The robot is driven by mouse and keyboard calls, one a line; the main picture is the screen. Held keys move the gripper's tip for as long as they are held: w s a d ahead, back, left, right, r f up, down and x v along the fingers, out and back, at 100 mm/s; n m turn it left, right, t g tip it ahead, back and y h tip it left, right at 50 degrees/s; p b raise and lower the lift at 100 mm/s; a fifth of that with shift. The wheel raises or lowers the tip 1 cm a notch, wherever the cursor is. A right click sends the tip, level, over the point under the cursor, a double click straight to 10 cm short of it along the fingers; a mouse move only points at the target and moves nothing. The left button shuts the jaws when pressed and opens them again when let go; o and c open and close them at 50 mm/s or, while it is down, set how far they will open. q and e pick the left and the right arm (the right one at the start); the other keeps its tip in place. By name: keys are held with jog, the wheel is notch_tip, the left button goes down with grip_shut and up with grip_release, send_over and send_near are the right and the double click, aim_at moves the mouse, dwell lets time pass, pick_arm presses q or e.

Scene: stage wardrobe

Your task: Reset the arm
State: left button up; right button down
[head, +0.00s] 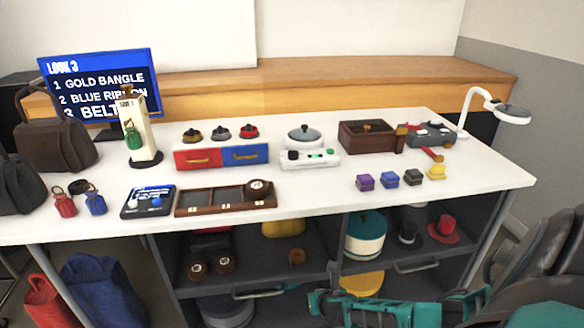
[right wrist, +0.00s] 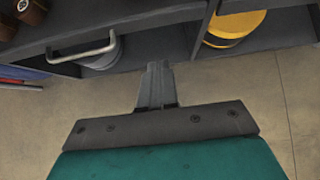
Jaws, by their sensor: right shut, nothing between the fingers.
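My right arm crosses the bottom right of the head view, low in front of the open shelves under the table. Its teal gripper end lies near the bottom middle, and the fingers are hard to make out there. In the right wrist view my right gripper (right wrist: 157,68) has its two grey fingers together, with nothing between them. It is over bare floor, apart from the shelf front. My left gripper and arm are not in view.
The white table (head: 330,205) carries bags, a sign screen (head: 100,80), drawers, trays and a lamp (head: 513,114). Shelves below hold hats and boxes, including a yellow one (right wrist: 235,28). A drawer handle (right wrist: 82,46) juts out left of the fingers.

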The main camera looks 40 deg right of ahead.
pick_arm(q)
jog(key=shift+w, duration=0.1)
pick_arm(e)
jog(key=s+a+r+m+y+p, duration=0.3)
jog(key=a+m, duration=0.3)
jog(key=a, duration=0.4)
jog(key=s+a+r+m+y+p, duration=0.2)
jog(key=s+a+r+m, duration=0.3)
jog(key=a, duration=0.6)
pick_arm(q)
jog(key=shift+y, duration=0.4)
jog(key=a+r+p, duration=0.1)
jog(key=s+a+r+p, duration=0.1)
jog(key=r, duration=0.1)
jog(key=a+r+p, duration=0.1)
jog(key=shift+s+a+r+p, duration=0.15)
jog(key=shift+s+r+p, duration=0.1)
jog(key=shift+p, duration=0.05)
pick_arm(e)
jog(key=s+a+r+m+t+y, duration=0.1)
jog(key=a+r+m, duration=0.1)
jog(key=r+m, duration=0.4)
jog(key=s+a+r+m+t, duration=0.1)
jog(key=a+r+m+t, duration=0.1)
jog(key=r+m, duration=0.5)
jog(key=a+m, duration=0.1)
jog(key=m, duration=0.2)
jog(key=shift+s+a+r+y, duration=0.2)
jog(key=shift+a+r+y, duration=0.1)
jog(key=shift+y, duration=0.1)
